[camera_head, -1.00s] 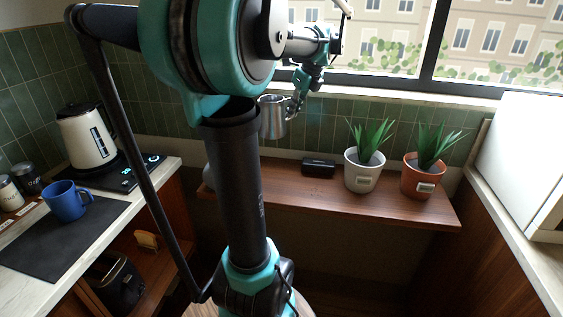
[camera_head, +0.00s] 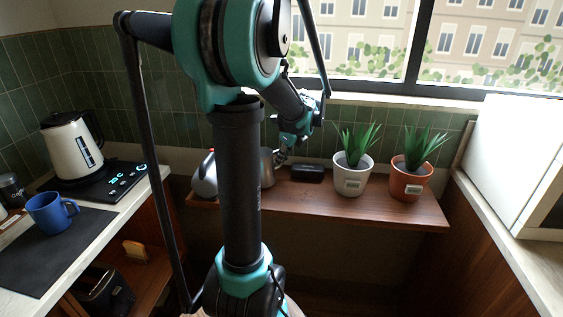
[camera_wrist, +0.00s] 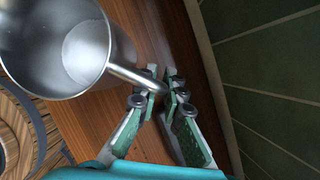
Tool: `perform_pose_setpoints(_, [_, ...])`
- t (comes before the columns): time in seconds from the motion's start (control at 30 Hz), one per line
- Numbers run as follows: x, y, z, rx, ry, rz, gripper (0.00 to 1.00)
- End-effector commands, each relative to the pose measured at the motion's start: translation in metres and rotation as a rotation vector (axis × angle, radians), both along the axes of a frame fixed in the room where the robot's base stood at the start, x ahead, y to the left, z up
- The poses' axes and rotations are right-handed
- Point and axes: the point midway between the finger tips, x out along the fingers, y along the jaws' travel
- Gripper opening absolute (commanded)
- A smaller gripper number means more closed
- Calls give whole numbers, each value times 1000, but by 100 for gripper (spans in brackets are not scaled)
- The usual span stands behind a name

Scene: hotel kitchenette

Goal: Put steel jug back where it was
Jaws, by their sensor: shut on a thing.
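The steel jug (camera_head: 267,167) is at the wooden shelf (camera_head: 400,207), partly hidden behind my arm column in the head view. In the wrist view the steel jug (camera_wrist: 62,48) shows its open mouth and an empty-looking inside. My gripper (camera_head: 283,154) is shut on the jug's handle; in the wrist view the fingertips of my gripper (camera_wrist: 166,88) meet around the handle's end. The jug looks upright and low over the shelf. I cannot tell whether its base touches the wood.
A grey rounded vessel (camera_head: 205,178) stands at the shelf's left end. A black box (camera_head: 307,173), a white-potted plant (camera_head: 352,178) and a terracotta-potted plant (camera_head: 409,181) stand to the right. The left counter holds a kettle (camera_head: 72,147) and a blue mug (camera_head: 50,212).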

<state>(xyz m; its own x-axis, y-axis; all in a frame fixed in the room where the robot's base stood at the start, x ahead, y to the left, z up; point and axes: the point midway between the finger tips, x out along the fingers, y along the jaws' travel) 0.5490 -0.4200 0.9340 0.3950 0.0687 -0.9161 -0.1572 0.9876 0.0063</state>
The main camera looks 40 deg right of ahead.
Motion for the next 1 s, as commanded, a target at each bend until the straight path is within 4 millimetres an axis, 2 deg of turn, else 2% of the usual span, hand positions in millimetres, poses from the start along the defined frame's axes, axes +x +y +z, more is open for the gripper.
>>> perform_pose_setpoints(0.1, [0,0,-7,0,-1,0,0])
perform_pose_setpoints(0.43, [0,0,-9,0,-1,0,0])
perform_pose_setpoints(0.47, [0,0,-10,0,0,0,9])
perform_pose_setpoints(0.5, [0,0,-9,0,0,0,14])
perform_pose_setpoints(0.63, [0,0,-9,0,0,0,29])
perform_pose_setpoints(1.0, [-1,0,-5,0,0,-1,29])
